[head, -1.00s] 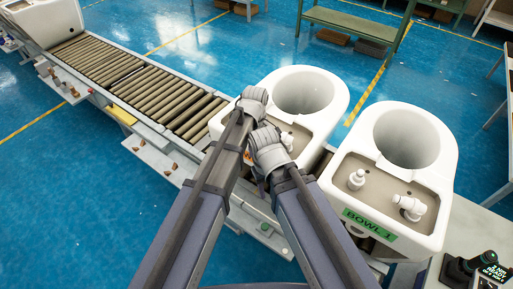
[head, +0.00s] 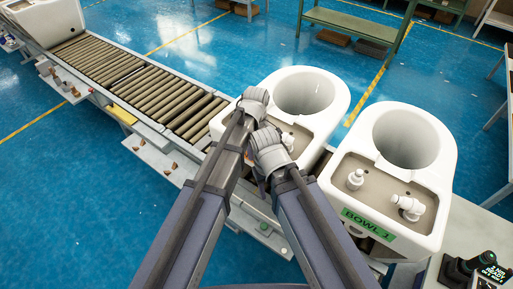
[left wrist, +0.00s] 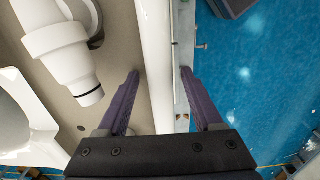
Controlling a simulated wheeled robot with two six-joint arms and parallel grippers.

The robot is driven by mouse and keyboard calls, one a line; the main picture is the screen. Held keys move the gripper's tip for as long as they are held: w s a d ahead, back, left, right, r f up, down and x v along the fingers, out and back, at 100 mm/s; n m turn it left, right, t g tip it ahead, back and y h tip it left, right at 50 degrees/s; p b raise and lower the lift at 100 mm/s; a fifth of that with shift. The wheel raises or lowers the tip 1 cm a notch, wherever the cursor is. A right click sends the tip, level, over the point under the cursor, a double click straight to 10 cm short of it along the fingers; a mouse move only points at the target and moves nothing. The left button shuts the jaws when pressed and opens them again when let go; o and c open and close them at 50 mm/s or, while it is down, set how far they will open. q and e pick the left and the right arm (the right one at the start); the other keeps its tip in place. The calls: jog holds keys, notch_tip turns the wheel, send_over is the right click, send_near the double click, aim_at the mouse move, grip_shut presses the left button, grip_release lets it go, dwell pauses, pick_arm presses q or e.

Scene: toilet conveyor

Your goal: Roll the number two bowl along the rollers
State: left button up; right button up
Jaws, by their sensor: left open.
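The bowl labelled BOWL 1 (head: 352,163) stands at the right end of the conveyor. A second white bowl (head: 337,92) stands just left of it on the rollers; its label is hidden by my arms, so its number cannot be read. My left gripper (head: 252,100) is at this second bowl's left side. In the left wrist view its open fingers (left wrist: 159,73) are on either side of a white wall (left wrist: 153,45), with a pale fitting (left wrist: 65,50) to the left. My right gripper (head: 271,148) is at the bowl's near edge; its fingers are not clear.
The bare rollers (head: 141,92) run away to the upper left, where another white unit (head: 40,20) stands at the far end. A control box with a lit display (head: 490,272) is at the lower right. Green tables (head: 350,25) stand behind on the blue floor.

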pick_arm(q)
jog(key=shift+r, duration=0.1)
notch_tip(320, 180, up, 8)
jog(key=p, duration=0.7)
jog(key=shift+p, duration=0.4)
pick_arm(e)
notch_tip(320, 180, up, 8)
pick_arm(q)
jog(key=shift+f, duration=0.2)
pick_arm(e)
jog(key=shift+f, duration=0.1)
